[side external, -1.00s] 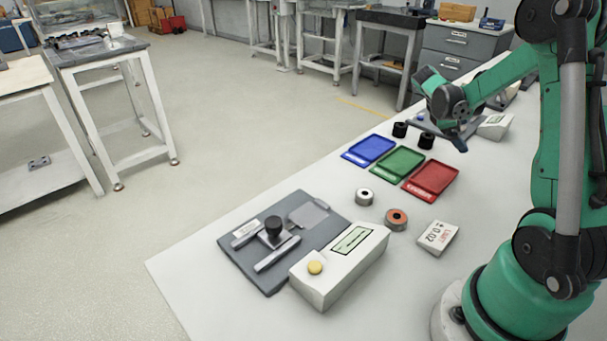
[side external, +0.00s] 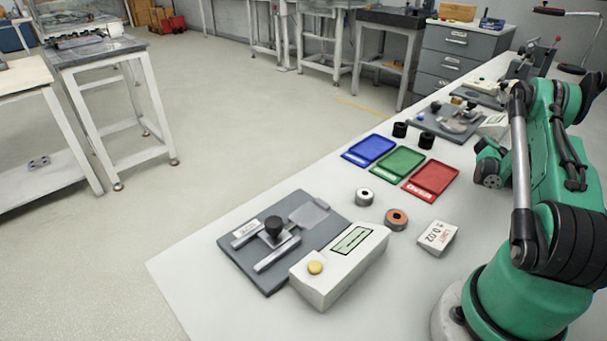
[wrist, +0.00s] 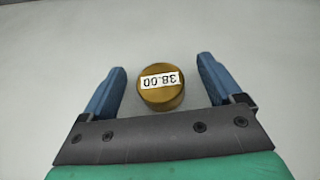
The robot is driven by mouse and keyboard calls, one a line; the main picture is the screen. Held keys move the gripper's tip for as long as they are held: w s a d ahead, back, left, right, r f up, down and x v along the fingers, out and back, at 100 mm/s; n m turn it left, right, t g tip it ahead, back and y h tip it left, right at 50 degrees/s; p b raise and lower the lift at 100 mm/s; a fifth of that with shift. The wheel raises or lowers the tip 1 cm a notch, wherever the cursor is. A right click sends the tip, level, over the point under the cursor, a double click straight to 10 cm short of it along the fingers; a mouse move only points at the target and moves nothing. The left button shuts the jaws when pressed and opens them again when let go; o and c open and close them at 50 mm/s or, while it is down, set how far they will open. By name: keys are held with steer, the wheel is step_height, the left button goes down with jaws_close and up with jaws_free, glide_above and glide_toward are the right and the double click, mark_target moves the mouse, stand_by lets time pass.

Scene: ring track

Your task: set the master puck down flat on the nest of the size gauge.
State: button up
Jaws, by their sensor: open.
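The master puck is likely the brass puck (wrist: 161,97) labelled 38.00, seen lying flat on the pale table in the wrist view. My gripper (wrist: 161,70) is open, with one blue finger on each side of the puck and a gap on both sides. I cannot tell how far the fingertips are above the table. In the side view my arm hides the fingers and the puck. The gauge at front left (side external: 240,262) is a grey plate with two rails and a black knobbed part between them; its nest cannot be made out clearly.
A white readout box (side external: 340,262) with a yellow button stands beside the gauge. Blue (side external: 369,150), green (side external: 398,163) and red (side external: 431,180) trays and two black cylinders (side external: 426,139) stand behind.

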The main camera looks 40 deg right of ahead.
jaws_close()
stand_by(0.3)
steer(key=shift+r, duration=0.1)
